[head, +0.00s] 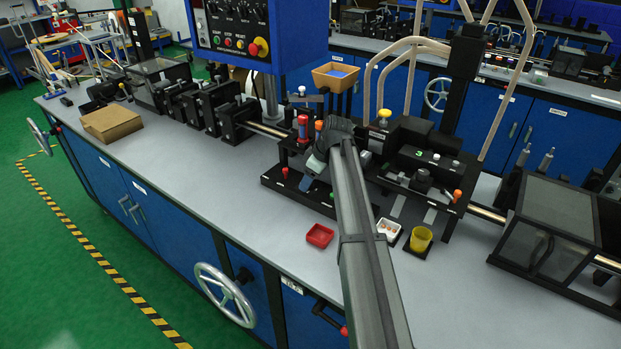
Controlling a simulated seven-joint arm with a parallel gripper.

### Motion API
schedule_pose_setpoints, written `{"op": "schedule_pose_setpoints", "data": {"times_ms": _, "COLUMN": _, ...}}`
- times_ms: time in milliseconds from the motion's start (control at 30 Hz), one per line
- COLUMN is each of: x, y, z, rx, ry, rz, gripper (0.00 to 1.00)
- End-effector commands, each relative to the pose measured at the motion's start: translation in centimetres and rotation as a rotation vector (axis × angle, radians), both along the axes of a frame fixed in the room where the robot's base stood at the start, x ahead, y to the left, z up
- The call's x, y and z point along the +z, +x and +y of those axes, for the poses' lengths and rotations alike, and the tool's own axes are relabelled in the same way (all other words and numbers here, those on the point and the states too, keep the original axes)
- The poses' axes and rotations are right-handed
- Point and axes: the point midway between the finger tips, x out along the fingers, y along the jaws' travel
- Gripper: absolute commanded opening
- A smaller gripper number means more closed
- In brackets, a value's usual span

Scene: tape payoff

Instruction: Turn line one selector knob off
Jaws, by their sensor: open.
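A blue control panel (275,45) hangs at the top of the head view. A row of small black knobs (243,12) runs along its upper part, cut close by the frame's top edge. I cannot read which one is the line one selector or how it is turned. Below the knobs are small coloured buttons (240,43) and a red and yellow mushroom button (260,47). My gripper (312,172) is low over the middle of the bench machine, below and right of the panel. It is open, with no object visible in it; my forearm partly hides it.
A red tray (320,236), a white tray (389,229) and a yellow cup (421,238) stand near the bench's front. Tan curved tubes (411,45) and a black column (463,70) rise to the right. A cardboard stack (111,124) lies left. The left front bench top is clear.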

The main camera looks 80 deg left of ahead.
Motion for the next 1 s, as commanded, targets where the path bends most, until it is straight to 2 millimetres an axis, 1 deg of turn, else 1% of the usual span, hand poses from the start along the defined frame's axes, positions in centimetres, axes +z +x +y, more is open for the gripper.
{"op": "schedule_pose_setpoints", "data": {"times_ms": 67, "x": 0.02, "y": 0.01, "z": 0.00, "rx": 0.000, "ry": 0.000, "rz": 0.000, "gripper": 0.57}}
{"op": "schedule_pose_setpoints", "data": {"times_ms": 633, "x": 0.05, "y": 0.02, "z": 0.00, "rx": 0.000, "ry": 0.000, "rz": 0.000, "gripper": 0.03}}
{"op": "schedule_pose_setpoints", "data": {"times_ms": 833, "x": 0.05, "y": 0.02, "z": -0.03, "rx": -0.013, "ry": 0.001, "rz": 0.000, "gripper": 0.03}}
{"op": "schedule_pose_setpoints", "data": {"times_ms": 1000, "x": 0.03, "y": 0.00, "z": -0.13, "rx": -0.071, "ry": 0.000, "rz": -0.001, "gripper": 0.03}}
